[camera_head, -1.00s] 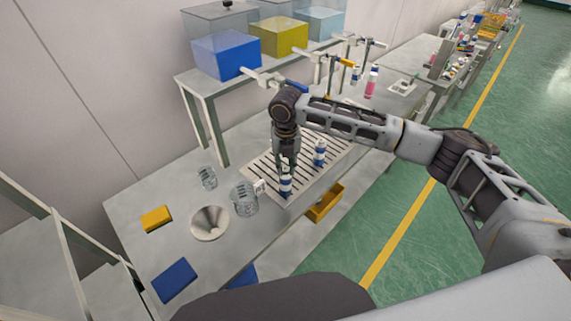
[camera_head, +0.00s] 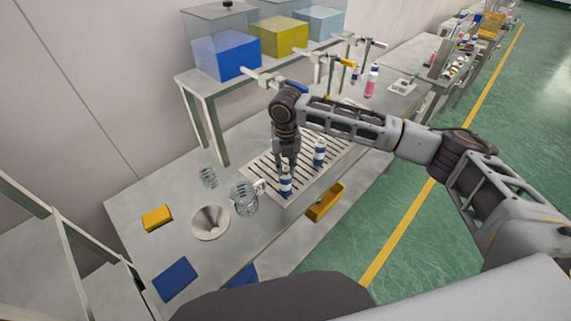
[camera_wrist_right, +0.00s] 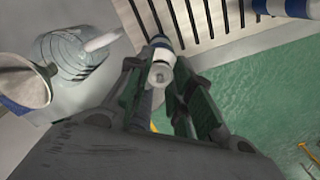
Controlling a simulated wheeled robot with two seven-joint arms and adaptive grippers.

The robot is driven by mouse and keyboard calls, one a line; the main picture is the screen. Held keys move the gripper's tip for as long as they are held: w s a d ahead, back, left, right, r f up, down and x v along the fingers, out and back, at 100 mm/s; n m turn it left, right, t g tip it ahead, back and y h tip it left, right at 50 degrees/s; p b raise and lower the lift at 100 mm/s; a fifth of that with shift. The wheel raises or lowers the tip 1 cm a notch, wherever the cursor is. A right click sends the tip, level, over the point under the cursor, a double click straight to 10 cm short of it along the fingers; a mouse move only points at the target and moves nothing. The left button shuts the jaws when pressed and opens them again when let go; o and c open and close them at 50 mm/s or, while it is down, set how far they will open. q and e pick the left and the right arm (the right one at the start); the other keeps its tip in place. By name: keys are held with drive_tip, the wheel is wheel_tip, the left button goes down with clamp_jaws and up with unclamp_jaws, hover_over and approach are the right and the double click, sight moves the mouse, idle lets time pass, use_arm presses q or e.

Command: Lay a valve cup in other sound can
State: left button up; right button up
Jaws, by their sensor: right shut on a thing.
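My right gripper (camera_head: 288,164) points down over a blue-and-white can (camera_head: 286,188) standing near the front corner of a slotted tray (camera_head: 265,176). In the right wrist view the gripper (camera_wrist_right: 162,72) is shut on a small pale valve cup (camera_wrist_right: 159,77), at or just over the mouth of that can (camera_wrist_right: 160,43). The fingers partly hide the contact, so I cannot tell if the cup is seated. A second blue-and-white can (camera_head: 319,153) stands upright farther back on the tray; part of it shows in the right wrist view (camera_wrist_right: 288,7). My left gripper is not in view.
A clear jug (camera_head: 244,200), a steel funnel (camera_head: 210,223) and a glass beaker (camera_head: 208,177) stand left of the tray. A yellow bin (camera_head: 325,203) is at the table's front edge. A raised shelf with coloured tanks (camera_head: 226,58) is behind.

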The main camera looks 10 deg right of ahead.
sight(285, 167)
idle(0.9)
drive_tip(key=o, duration=0.7)
drive_tip(key=shift+o, duration=0.5)
drive_tip(key=o, duration=0.5)
drive_tip(key=shift+r+p, duration=0.1)
drive_tip(key=shift+p, duration=0.2)
drive_tip(key=shift+r+p, duration=0.45)
drive_tip(key=shift+r, duration=2.95)
